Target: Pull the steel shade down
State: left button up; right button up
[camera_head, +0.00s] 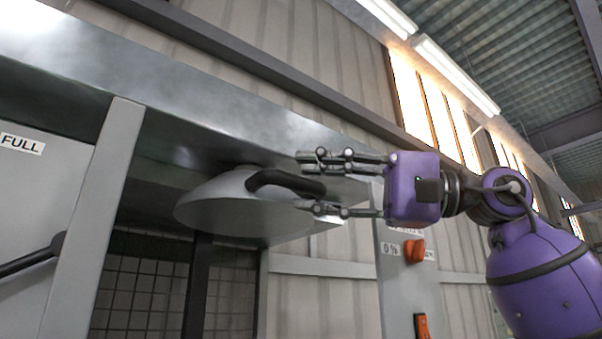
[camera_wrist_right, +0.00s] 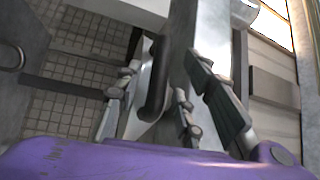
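The steel shade (camera_head: 235,212) is a shallow grey dome hanging under the steel housing in the head view. Its black curved handle (camera_head: 285,181) sticks out towards the right. My right gripper (camera_head: 308,183) reaches in from the right with its fingers apart, one side above the handle and the other below it. In the right wrist view the handle (camera_wrist_right: 156,88) lies between the spread fingers of the right gripper (camera_wrist_right: 150,95), with gaps seen on both sides. I cannot tell whether any finger touches it. My left gripper is not in view.
A steel beam (camera_head: 200,95) runs above the shade. A grey panel marked FULL (camera_head: 35,190) with a black bar handle (camera_head: 30,262) stands at left. A control post (camera_head: 405,290) with an orange-red knob (camera_head: 413,250) stands below my right gripper. Below the shade is open space before a tiled wall (camera_head: 140,285).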

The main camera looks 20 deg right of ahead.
aim_at(254, 196)
jog(key=shift+x, duration=1.25)
grip_shut()
